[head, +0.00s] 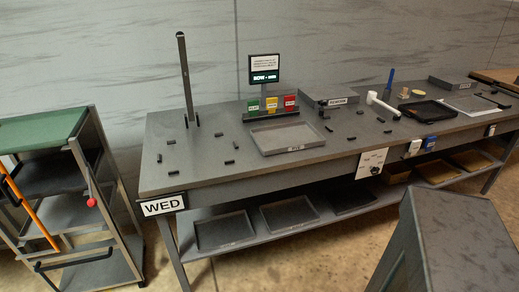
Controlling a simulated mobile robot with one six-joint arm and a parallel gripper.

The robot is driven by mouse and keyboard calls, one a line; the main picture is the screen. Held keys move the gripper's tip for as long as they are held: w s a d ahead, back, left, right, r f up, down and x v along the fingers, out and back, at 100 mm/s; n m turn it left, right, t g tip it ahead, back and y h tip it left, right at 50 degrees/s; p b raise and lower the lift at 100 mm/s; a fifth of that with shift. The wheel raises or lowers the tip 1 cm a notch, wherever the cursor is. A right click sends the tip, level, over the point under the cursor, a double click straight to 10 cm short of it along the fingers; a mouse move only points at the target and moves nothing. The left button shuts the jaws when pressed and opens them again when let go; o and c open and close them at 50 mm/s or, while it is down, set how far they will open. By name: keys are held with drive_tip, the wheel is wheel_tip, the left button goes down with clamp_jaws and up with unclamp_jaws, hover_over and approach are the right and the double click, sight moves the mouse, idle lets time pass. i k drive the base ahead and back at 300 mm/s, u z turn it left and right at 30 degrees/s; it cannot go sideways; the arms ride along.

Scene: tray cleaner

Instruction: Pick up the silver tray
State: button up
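A shallow silver-grey tray (264,150) with a raised rim lies flat on the long grey workbench (215,170), left of its middle and near the front edge. It looks empty, and a small label sits on its front rim. My gripper is not in view.
Small black blocks (229,162) surround the tray. Behind it stand coloured boxes (271,103) and a sign (264,70). Trays (224,231) lie on the lower shelf. A cart (75,150) stands left, a dark grey block (450,235) front right. Bare floor shows between.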

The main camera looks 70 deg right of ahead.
sight(271, 141)
drive_tip(key=z, duration=1)
drive_tip(key=k, duration=0.1)
drive_tip(key=u, duration=2.3)
drive_tip(key=k, duration=0.95)
drive_tip(key=z, duration=1.4)
